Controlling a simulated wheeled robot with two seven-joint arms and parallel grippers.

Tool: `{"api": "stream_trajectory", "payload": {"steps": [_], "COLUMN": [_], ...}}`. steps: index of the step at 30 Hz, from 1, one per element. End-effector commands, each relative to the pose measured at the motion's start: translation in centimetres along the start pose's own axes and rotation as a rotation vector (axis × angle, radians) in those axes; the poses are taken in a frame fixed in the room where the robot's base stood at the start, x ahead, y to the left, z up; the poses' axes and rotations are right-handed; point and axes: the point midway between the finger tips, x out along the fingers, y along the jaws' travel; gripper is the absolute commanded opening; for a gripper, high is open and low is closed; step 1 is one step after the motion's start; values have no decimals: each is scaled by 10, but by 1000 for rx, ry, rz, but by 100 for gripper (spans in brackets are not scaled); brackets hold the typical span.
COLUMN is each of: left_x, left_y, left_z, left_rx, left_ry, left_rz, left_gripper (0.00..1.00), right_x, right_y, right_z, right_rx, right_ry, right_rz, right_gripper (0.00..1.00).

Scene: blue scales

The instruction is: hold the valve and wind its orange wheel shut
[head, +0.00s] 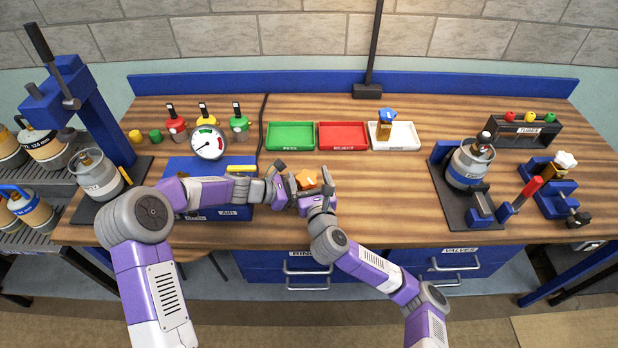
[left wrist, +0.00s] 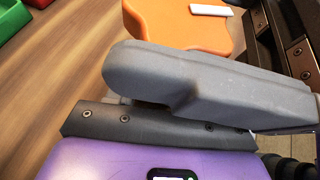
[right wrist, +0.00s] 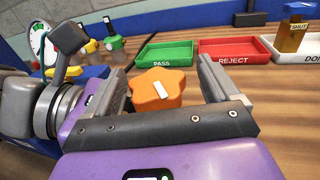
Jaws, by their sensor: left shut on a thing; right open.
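The orange wheel (head: 306,179) is a lobed knob with a white mark on its top. It also shows in the left wrist view (left wrist: 175,22) and in the right wrist view (right wrist: 158,90). My left gripper (head: 285,190) is shut beside and below the wheel; the valve body it grips is hidden by the fingers and wheel. My right gripper (head: 316,190) is open, coming from the front right. In the right wrist view its two fingers stand on either side of the wheel, with gaps showing; I cannot tell of any contact.
Green PASS (head: 290,136), red REJECT (head: 343,147) and white DONE (head: 408,145) trays stand behind. A brass valve with a blue wheel (head: 387,114) stands in the white one. A blue gauge box (head: 185,163) is left; a clamp stand (head: 452,205) is right. The wood between is clear.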

Motion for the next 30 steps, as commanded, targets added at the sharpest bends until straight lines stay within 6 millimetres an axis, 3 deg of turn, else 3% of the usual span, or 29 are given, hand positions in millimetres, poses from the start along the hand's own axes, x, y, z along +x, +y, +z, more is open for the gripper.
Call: {"api": "stream_trajectory", "payload": {"steps": [7, 19, 30], "left_x": [1, 2, 2], "left_y": [-1, -2, -2], "left_z": [-1, 0, 0], "left_rx": [-1, 0, 0], "left_ry": [2, 0, -1], "left_rz": [-3, -5, -5], "left_gripper": [35, 35, 35], "right_x": [-11, -68, -76], "right_y": [2, 0, 0], "right_z": [0, 0, 0], "right_rx": [1, 0, 0], "right_ry": [1, -1, 0], "right_rz": [4, 1, 0], "right_gripper": [88, 88, 88]}}
